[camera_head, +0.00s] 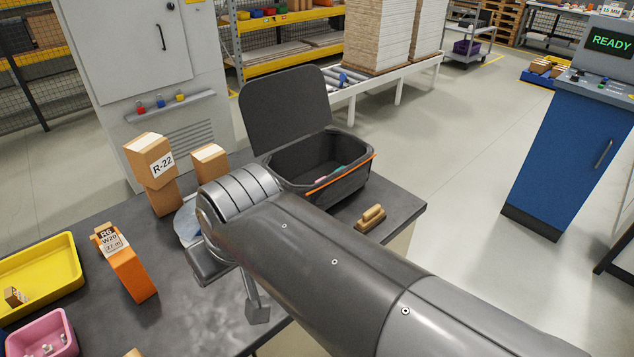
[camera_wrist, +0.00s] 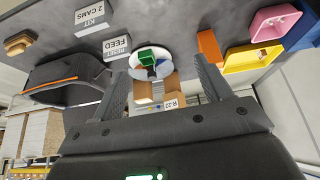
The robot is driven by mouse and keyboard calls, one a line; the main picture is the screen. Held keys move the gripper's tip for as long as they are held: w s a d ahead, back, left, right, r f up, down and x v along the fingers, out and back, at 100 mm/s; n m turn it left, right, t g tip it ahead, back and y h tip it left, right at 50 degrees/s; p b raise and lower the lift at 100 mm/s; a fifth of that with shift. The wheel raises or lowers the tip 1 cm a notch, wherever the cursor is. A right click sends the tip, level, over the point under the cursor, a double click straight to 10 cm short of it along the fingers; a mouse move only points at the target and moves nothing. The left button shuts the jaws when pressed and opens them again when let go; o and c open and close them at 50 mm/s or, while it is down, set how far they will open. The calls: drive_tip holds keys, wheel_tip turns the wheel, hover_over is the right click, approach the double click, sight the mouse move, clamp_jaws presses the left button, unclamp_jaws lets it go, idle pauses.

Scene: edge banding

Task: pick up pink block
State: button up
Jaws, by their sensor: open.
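A small pink piece (camera_head: 321,180) lies inside the dark open-lidded bin (camera_head: 350,187) on the table; I cannot tell its full shape, and it may be the pink block. I make out no pink block in the wrist view. My gripper (camera_wrist: 161,66) is open, with nothing held between its fingers. In the wrist view, a round plate (camera_wrist: 136,60) with a green block (camera_wrist: 147,59) and other coloured parts shows between the fingers, below the gripper. In the head view my arm hides most of the gripper and plate.
A pink tray (camera_head: 33,336) and yellow tray (camera_head: 66,262) are at the left. An orange box (camera_head: 131,274) and cardboard boxes (camera_head: 150,160) stand near the plate. A small wooden piece (camera_head: 371,217) lies by the table's right edge.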

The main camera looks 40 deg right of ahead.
drive_tip(key=w+d+r+g+h, duration=0.1)
drive_tip(key=w+d+r, duration=0.1)
drive_tip(key=w+d, duration=0.35)
drive_tip(key=w+d+r+g, duration=0.1)
drive_tip(key=w+d+r, duration=0.1)
drive_tip(key=w, duration=0.6)
drive_tip(key=w+d+f+g, duration=0.2)
drive_tip(key=w+d+f, duration=0.1)
drive_tip(key=w+d, duration=1)
drive_tip(key=shift+g+y, duration=0.5)
drive_tip(key=shift+g, duration=0.3)
drive_tip(key=d+f, duration=0.6)
drive_tip(key=d, duration=0.3)
drive_tip(key=w+d+f, duration=0.1)
drive_tip(key=d+f, duration=0.6)
drive_tip(key=d, duration=0.2)
drive_tip(key=d+f, duration=0.7)
drive_tip(key=d, duration=0.1)
drive_tip(key=shift+w+d, duration=0.4)
drive_tip(key=shift+w+a+f, duration=0.1)
drive_tip(key=shift+a+f, duration=0.05)
drive_tip(key=shift+f, duration=1.45)
drive_tip(key=shift+w+a+f, duration=0.1)
drive_tip(key=shift+f, duration=1.45)
drive_tip(key=shift+c, duration=0.2)
drive_tip(key=c, duration=1)
